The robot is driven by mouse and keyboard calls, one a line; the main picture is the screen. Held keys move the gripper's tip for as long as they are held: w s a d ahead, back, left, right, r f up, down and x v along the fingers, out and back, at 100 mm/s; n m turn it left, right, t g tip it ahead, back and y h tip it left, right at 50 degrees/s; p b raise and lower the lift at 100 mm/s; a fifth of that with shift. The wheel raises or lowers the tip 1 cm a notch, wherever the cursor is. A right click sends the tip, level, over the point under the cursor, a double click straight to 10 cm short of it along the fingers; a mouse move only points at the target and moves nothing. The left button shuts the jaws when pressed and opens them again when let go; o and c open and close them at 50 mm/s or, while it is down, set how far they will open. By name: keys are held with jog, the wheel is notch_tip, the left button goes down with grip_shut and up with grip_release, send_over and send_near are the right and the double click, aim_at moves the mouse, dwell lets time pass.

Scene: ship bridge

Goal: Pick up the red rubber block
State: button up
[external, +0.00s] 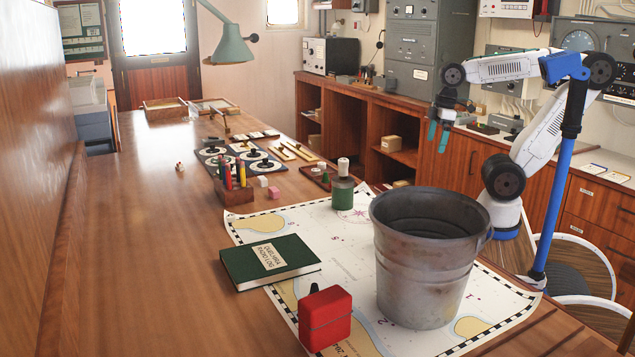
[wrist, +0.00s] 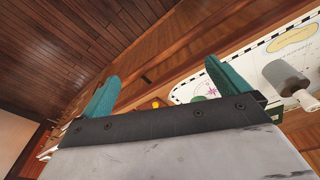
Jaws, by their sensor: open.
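No block plainly marked as rubber shows. A small pinkish-red block (external: 274,192) lies on the wooden table beside a pale block (external: 262,181), near the pencil holder. I cannot tell which is the red rubber block. My gripper (external: 438,132) is open and empty, high to the right of the table, well away from both. Its teal fingers are spread in the wrist view (wrist: 160,88), where neither red thing can be made out.
A large metal bucket (external: 424,270) stands on the chart (external: 300,225), right of the red box. A dark green book (external: 270,262), a green bottle (external: 343,193) and a pencil holder (external: 236,194) are nearby.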

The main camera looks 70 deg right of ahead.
jog(key=s+d+f+m, duration=0.2)
jog(key=s+f+m, duration=0.1)
jog(key=s, duration=0.1)
jog(key=shift+s+d+f+m, duration=0.15)
jog(key=shift+s+f+m, duration=0.05)
jog(key=shift+f+m, duration=0.2)
jog(key=shift+r, duration=0.1)
